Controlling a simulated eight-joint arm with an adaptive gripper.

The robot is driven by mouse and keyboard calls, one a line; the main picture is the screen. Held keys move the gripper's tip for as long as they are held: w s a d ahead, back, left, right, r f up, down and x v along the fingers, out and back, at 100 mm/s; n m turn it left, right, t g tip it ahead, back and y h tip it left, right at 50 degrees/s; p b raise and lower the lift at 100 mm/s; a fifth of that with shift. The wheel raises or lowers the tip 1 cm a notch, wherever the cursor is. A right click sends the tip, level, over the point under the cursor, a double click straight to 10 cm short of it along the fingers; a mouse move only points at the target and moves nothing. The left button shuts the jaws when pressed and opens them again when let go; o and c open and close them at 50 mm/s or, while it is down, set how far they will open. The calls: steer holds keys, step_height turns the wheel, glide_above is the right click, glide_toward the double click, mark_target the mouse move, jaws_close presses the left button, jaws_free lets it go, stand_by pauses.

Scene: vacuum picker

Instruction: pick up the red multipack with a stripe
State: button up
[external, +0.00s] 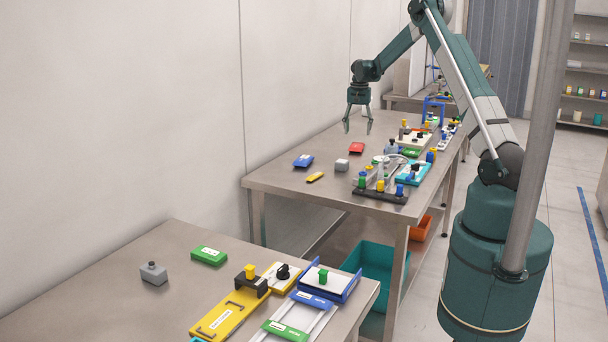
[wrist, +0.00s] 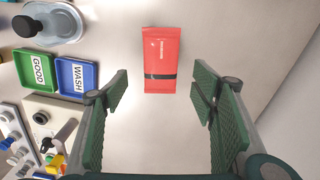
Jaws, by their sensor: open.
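The red multipack (wrist: 162,55) lies flat on the steel table in the wrist view, with a dark stripe across it and small white print. It also shows in the external view (external: 356,148) as a small red block on the far table, near the wall side. My gripper (external: 358,129) is open and empty, held above that table. In the wrist view its two green pads (wrist: 162,115) stand apart, with the red multipack beyond the fingertips and between their lines. Nothing touches the multipack.
A blue tray marked WASH (wrist: 76,77) and a green tray marked GOOD (wrist: 37,80) lie left of the multipack. A bottle (wrist: 50,22) and a fixture with knobs (wrist: 50,125) stand nearby. A blue pack (external: 303,161) and a grey block (external: 342,165) share the table. Bare table surrounds the multipack.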

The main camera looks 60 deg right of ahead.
mark_target(357, 144)
steer(key=shift+f, duration=1.3)
steer(key=shift+f, duration=2.6)
steer(key=c, duration=1)
steer(key=shift+c, duration=0.2)
step_height(357, 144, up, 10)
